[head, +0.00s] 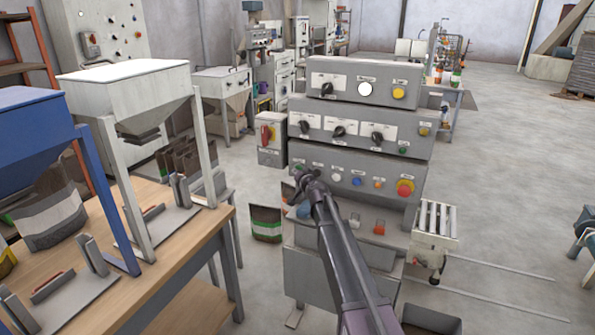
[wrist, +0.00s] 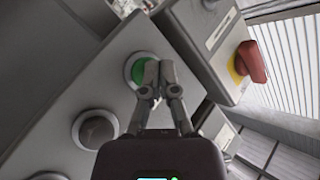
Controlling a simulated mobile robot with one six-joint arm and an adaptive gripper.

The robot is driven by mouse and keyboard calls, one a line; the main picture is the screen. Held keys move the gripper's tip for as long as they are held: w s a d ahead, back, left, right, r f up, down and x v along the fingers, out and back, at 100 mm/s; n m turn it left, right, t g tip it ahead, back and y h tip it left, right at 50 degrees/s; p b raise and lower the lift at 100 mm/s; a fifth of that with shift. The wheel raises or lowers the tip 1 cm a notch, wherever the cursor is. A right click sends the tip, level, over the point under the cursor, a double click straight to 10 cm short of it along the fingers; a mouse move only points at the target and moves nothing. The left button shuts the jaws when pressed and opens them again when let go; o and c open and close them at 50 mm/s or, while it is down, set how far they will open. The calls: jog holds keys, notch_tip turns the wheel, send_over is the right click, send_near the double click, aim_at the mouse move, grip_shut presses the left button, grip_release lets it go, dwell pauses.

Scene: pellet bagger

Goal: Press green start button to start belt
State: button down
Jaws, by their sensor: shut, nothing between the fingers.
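The green button (wrist: 138,68), in a pale round collar, sits on a grey panel in the wrist view. My gripper (wrist: 158,72) is shut and empty, its fingertips over the right part of the button. I cannot tell whether they touch it.
A red-and-yellow rotary switch (wrist: 251,62) is right of my fingers in the wrist view. A grey round button (wrist: 95,129) is below left. In the head view a red mushroom button (head: 404,187) is right, a wooden bench (head: 190,250) left.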

jog(key=shift+w+d, duration=0.1)
jog(key=shift+w, duration=0.15)
dwell(0.4)
jog(key=shift+s, duration=0.15)
jog(key=shift+s+a, duration=0.25)
jog(key=shift+s, duration=0.3)
jog(key=shift+s+a, duration=0.1)
jog(key=shift+s, duration=0.05)
jog(key=shift+s+a, duration=0.4)
jog(key=shift+s, duration=0.45)
jog(key=shift+s+a, duration=0.35)
jog(key=shift+s, duration=0.55)
jog(key=shift+s+a, duration=0.4)
jog(key=shift+s, duration=0.45)
